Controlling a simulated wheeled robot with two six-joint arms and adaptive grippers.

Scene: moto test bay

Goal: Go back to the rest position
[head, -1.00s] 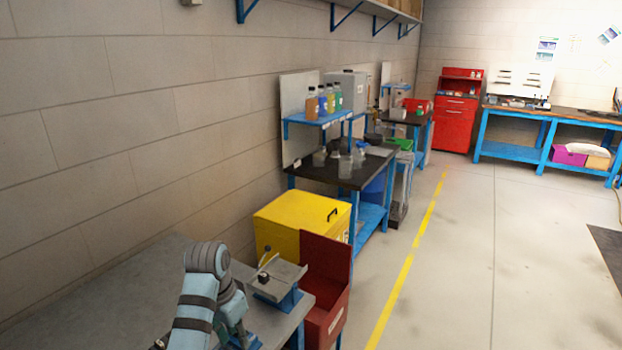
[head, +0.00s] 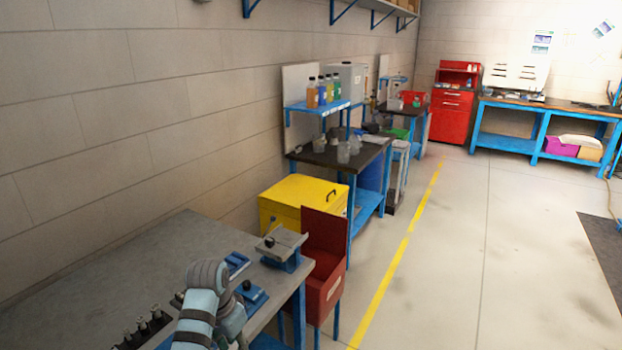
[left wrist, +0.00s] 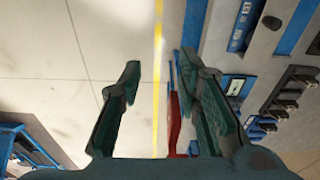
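My left arm shows at the bottom of the head view, over the front of the grey workbench (head: 110,262); its gripper is not clear there. In the left wrist view my left gripper (left wrist: 160,85) is open, with nothing between its two fingers. Floor, a yellow line and a red bin edge show beyond the fingers. My right gripper is in neither view.
The bench carries a small grey-topped fixture (head: 282,243), blue holders (head: 250,295) and several dark-topped pieces (head: 145,328). A red bin (head: 325,275) and a yellow box (head: 300,200) stand beyond it. The floor (head: 460,270) at right is clear.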

